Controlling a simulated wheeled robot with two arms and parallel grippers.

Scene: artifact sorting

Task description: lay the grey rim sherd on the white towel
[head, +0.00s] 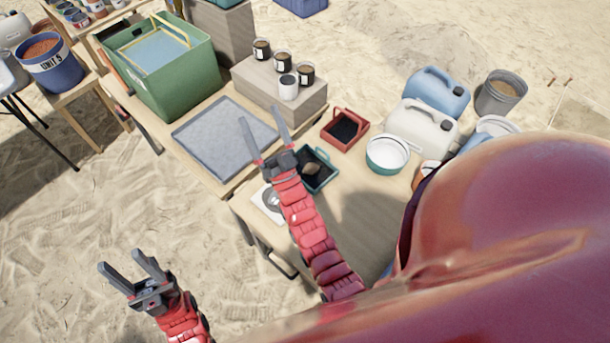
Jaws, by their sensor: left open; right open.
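A small grey-brown piece (313,169), which may be the rim sherd, lies in a dark green tray (327,181) on the table; my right gripper's wrist partly covers the tray. A pale, whitish-grey square (203,142) with a darker edge lies flat on the left table; I cannot tell if it is the towel or a lined tray. My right gripper (261,116) is open and empty, its fingers over the right edge of that square. My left gripper (120,260) is open and empty over the sand, left of the tables.
A green crate (180,80) stands behind the pale square. A grey block (255,82) carries several small jars. A red tray (345,129), a white bowl (387,154) and jerrycans (438,92) are to the right. A white item (266,206) lies near the table's front edge.

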